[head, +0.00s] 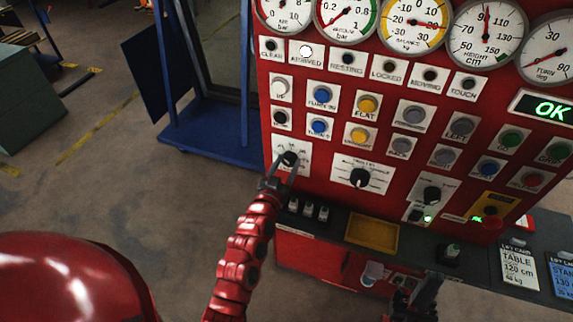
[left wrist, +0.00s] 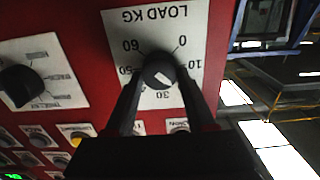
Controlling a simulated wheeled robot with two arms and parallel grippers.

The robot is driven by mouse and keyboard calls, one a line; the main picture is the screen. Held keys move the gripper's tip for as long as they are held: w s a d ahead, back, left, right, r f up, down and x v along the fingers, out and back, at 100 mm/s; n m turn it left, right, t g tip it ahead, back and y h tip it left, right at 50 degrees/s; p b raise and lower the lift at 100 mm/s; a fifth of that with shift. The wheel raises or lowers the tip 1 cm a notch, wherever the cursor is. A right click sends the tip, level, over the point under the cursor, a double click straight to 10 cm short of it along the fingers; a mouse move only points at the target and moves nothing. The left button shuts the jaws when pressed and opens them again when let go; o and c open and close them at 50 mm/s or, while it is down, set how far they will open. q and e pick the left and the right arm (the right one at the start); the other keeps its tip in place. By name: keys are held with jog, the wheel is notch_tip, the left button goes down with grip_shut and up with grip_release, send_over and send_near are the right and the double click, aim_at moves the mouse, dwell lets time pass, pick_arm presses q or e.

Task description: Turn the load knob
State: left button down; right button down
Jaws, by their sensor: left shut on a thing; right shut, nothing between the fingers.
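The load knob (head: 290,158) is a small black dial on a white plate on the red panel. In the left wrist view, the knob (left wrist: 160,72) sits on the upside-down LOAD KG plate (left wrist: 150,28), with 0, 10, 30, 50 and 60 readable. Its short white mark slants toward the lower right in that view, and the exact value is unclear. My left gripper (head: 280,168) is shut on the knob, one finger on each side; it also shows in the left wrist view (left wrist: 160,84). My right gripper (head: 428,285) is shut and empty, low in front of the panel.
Another black selector knob (head: 360,178) is right of the load knob. Buttons and gauges fill the panel above. A blue frame (head: 205,135) stands left of the panel.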

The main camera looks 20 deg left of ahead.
pick_arm(q)
jog(key=shift+a+f+n+b, duration=0.15)
jog(key=shift+f+n+b, duration=0.1)
jog(key=shift+n+b, duration=2.45)
jog(key=n+b, duration=0.1)
jog(key=n, duration=0.1)
jog(key=shift+n+b, duration=0.3)
jog(key=n+b, duration=0.1)
jog(key=n, duration=0.3)
jog(key=shift+a+n+b, duration=0.15)
jog(key=shift+n+b, duration=0.15)
jog(key=n, duration=0.5)
jog(key=shift+b, duration=0.4)
jog(key=shift+c, duration=1.2)
grip_release()
